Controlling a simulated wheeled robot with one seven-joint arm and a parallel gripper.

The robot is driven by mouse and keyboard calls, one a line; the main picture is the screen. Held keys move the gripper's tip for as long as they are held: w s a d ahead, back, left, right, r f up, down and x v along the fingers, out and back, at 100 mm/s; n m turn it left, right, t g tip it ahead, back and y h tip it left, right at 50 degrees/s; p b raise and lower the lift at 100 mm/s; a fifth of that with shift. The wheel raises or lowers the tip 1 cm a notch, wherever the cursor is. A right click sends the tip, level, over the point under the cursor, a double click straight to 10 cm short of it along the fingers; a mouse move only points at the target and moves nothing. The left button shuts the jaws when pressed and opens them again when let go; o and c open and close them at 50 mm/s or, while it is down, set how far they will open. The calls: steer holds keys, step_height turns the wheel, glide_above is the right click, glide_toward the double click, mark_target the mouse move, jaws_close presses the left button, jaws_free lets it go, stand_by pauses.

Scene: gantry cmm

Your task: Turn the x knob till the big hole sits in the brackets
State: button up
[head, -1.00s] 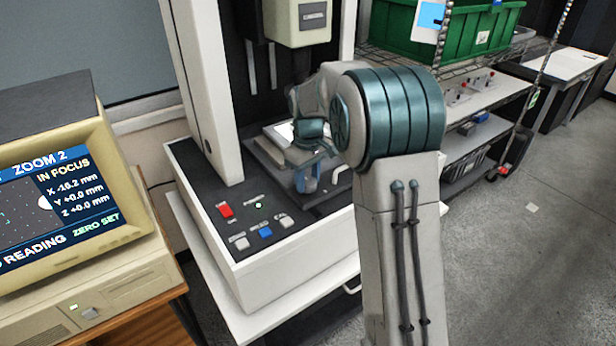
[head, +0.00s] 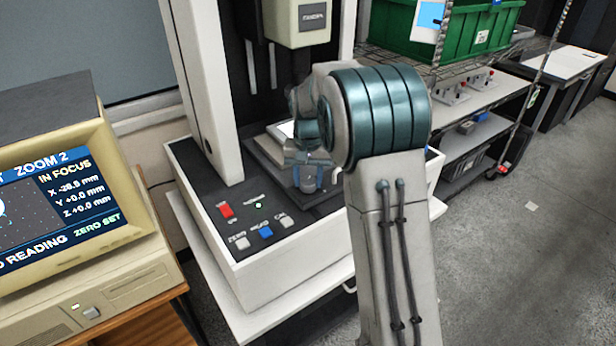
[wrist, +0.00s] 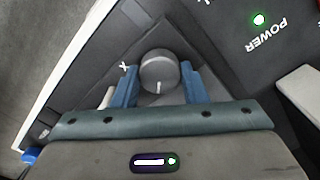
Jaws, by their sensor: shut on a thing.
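The grey x knob (wrist: 158,70) sits between the two blue fingers of my gripper (wrist: 160,84) in the wrist view. An X is printed beside it, and its pale mark points towards my palm. My gripper is shut on the knob; in the head view it (head: 308,172) is at the machine's front deck, partly hidden by my wrist. The monitor screen (head: 42,215) is cut off by the left picture edge. It shows IN FOCUS, an X value of about -26.9 mm, and Y and Z at +0.0. The big white hole (head: 2,212) shows at that edge, beside cyan marks; its fit in the brackets cannot be told.
Red, blue and white buttons (head: 265,232) lie on the front panel left of my gripper. The machine's white column (head: 205,90) and measuring head (head: 295,25) stand behind. A shelf rack with a green crate (head: 455,30) is at the right.

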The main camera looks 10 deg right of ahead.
mark_target(308, 181)
steer(key=shift+m, duration=0.6)
steer(key=o, duration=1)
step_height(308, 181, up, 14)
steer(key=shift+f, duration=0.1)
